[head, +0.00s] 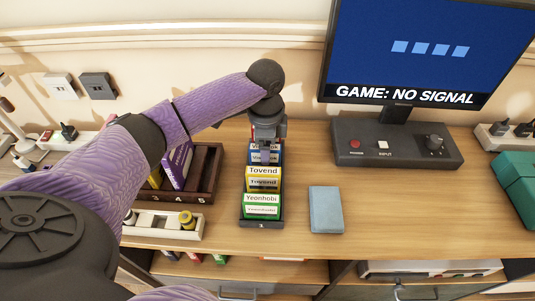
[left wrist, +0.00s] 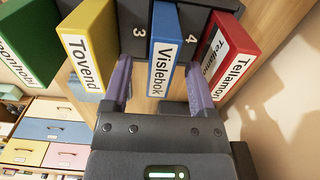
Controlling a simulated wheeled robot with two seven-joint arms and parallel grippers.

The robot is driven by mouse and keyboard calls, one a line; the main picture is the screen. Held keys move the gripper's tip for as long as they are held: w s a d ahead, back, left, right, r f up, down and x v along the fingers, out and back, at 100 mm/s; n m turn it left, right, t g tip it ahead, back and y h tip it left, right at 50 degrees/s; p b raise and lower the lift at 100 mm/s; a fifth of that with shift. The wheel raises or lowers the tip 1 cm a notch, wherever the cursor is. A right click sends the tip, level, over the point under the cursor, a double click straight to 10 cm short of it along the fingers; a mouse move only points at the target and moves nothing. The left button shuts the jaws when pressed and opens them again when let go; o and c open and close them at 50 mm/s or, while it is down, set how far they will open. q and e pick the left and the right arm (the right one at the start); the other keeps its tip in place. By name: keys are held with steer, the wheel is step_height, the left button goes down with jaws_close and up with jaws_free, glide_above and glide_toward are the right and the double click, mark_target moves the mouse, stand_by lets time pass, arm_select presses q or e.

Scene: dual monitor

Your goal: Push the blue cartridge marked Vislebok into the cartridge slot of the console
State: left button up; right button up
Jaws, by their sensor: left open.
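The blue cartridge marked Vislebok (left wrist: 163,62) stands in a dark rack (head: 262,223) between a yellow Tovend cartridge (left wrist: 90,45) and a red cartridge (left wrist: 234,55) in the left wrist view. My left gripper (left wrist: 160,88) is open, with one finger on either side of the blue cartridge. Whether the fingers touch it I cannot tell. In the head view the left gripper (head: 266,146) is over the rack's far end, and the blue cartridge (head: 256,153) shows partly below it. No cartridge slot is clearly visible. My right gripper is not in view.
A monitor (head: 430,50) reading "GAME: NO SIGNAL" stands above a dark input box (head: 395,146). A blue-grey block (head: 326,209) lies right of the rack. Another rack (head: 205,178) holds cartridges at left. A pale device (head: 430,267) sits on the lower shelf.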

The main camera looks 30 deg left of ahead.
arm_select(q)
step_height(320, 180, down, 4)
steer(key=shift+s+a+r+b, duration=0.1)
steer(key=shift+r+b, duration=0.05)
steer(key=shift+b, duration=0.6)
steer(key=shift+r, duration=0.2)
jaws_close()
